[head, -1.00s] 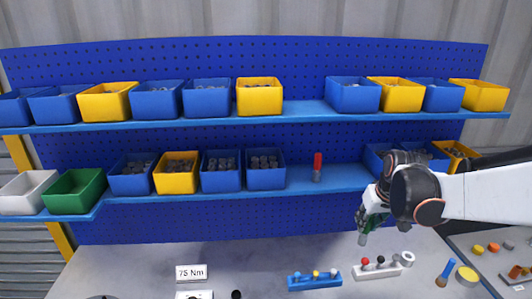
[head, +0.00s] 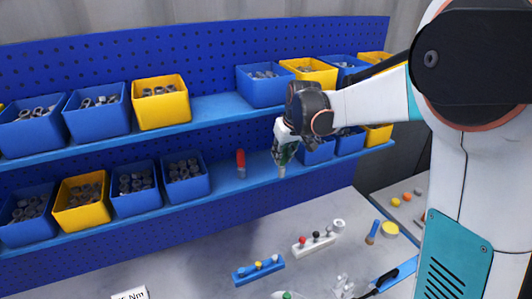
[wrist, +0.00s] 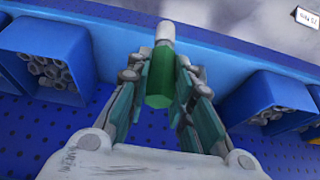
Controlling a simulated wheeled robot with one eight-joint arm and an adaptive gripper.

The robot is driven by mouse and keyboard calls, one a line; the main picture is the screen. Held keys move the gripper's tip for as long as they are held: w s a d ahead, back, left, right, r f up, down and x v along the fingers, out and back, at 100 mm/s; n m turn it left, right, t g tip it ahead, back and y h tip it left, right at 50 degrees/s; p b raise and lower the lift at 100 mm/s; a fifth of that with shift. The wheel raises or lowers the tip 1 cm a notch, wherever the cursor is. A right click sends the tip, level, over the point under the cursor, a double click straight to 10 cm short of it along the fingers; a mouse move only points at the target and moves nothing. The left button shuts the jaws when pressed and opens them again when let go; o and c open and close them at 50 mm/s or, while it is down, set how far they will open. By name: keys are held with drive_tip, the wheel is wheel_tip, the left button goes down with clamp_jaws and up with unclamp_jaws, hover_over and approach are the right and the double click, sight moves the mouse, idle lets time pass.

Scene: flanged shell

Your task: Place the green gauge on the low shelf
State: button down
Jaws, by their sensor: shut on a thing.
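The green gauge (wrist: 160,80) is a green cylinder with a pale grey end. In the wrist view it sits between the fingers of my gripper (wrist: 165,88), which is shut on it. In the head view my gripper (head: 284,158) is at the low shelf (head: 218,186), in the gap right of a red gauge (head: 240,160). The green gauge is mostly hidden there by the fingers; its grey end (head: 282,171) points down. I cannot tell whether that end touches the shelf.
Blue bins (head: 184,177) stand left of the red gauge, and more bins (head: 317,150) stand close right of my gripper. The upper shelf (head: 215,106) with bins is above. Below is the bench with a blue rack (head: 258,271) and a white rack (head: 314,244).

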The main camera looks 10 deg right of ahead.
drive_tip(key=shift+w+a+f+p, duration=0.3)
drive_tip(key=shift+w+f, duration=0.55)
drive_tip(key=shift+w, duration=0.55)
drive_tip(key=shift+w+a+f+p, duration=0.25)
drive_tip(key=shift+w+f, duration=0.65)
drive_tip(key=shift+w, duration=0.55)
drive_tip(key=shift+w+a+f+p, duration=0.25)
drive_tip(key=shift+w+f, duration=0.6)
drive_tip(key=shift+w, duration=0.55)
drive_tip(key=shift+s, duration=0.1)
drive_tip(key=c, duration=1.8)
unclamp_jaws()
drive_tip(key=shift+f, duration=0.2)
drive_tip(key=shift+c, duration=0.2)
drive_tip(key=o, duration=0.4)
drive_tip(key=shift+r, duration=0.1)
